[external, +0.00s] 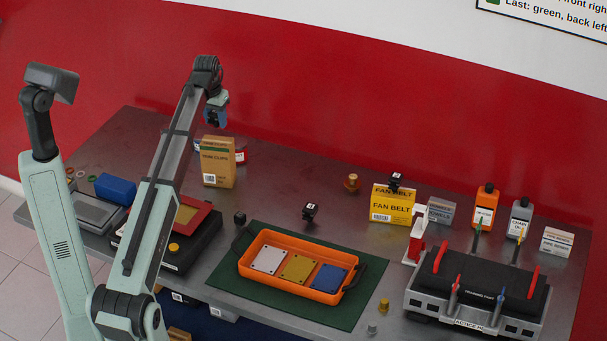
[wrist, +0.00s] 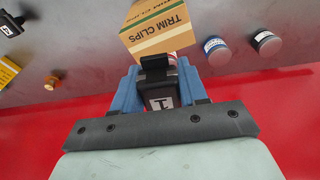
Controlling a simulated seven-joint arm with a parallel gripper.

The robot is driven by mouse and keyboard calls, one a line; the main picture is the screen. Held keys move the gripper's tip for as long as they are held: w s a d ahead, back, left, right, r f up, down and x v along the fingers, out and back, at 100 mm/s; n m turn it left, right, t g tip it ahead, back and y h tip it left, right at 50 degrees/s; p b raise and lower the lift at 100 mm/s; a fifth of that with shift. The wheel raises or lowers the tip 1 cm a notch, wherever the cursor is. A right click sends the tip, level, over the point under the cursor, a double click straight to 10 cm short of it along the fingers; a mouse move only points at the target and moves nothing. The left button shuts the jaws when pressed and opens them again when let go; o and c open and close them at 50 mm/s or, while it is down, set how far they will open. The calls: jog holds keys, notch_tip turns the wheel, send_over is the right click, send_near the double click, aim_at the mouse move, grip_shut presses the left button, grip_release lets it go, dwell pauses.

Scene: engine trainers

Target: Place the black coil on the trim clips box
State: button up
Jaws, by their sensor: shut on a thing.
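My gripper (wrist: 160,84) is shut on a black coil (wrist: 160,97), which sits between the blue fingers and shows a white label with a dark mark. In the external view my gripper (external: 215,116) hangs a little above the trim clips box (external: 217,168), a tan upright carton with a green stripe. In the wrist view the box (wrist: 158,32) lies just beyond the fingertips, and the coil's far end overlaps its lower edge in the picture. I cannot tell whether they touch. The coil is hard to make out in the external view.
Another black coil sits on the yellow fan belt box (external: 393,205), and one (external: 310,211) stands behind the orange tray (external: 262,285). A red-labelled container (external: 240,157) is right beside the trim clips box. The red wall (external: 300,110) is close behind.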

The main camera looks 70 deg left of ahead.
aim_at(219, 142)
jog(key=shift+f, duration=2.45)
jog(key=shift+f, duration=0.15)
jog(key=o, duration=1.1)
jog(key=shift+o, duration=0.2)
jog(key=r, duration=0.4)
jog(key=s+r, duration=0.1)
jog(key=r, duration=0.3)
jog(key=d+r, duration=0.1)
jog(key=r, duration=0.3)
jog(key=shift+s+d+r, duration=0.1)
jog(key=shift+s+r, duration=0.05)
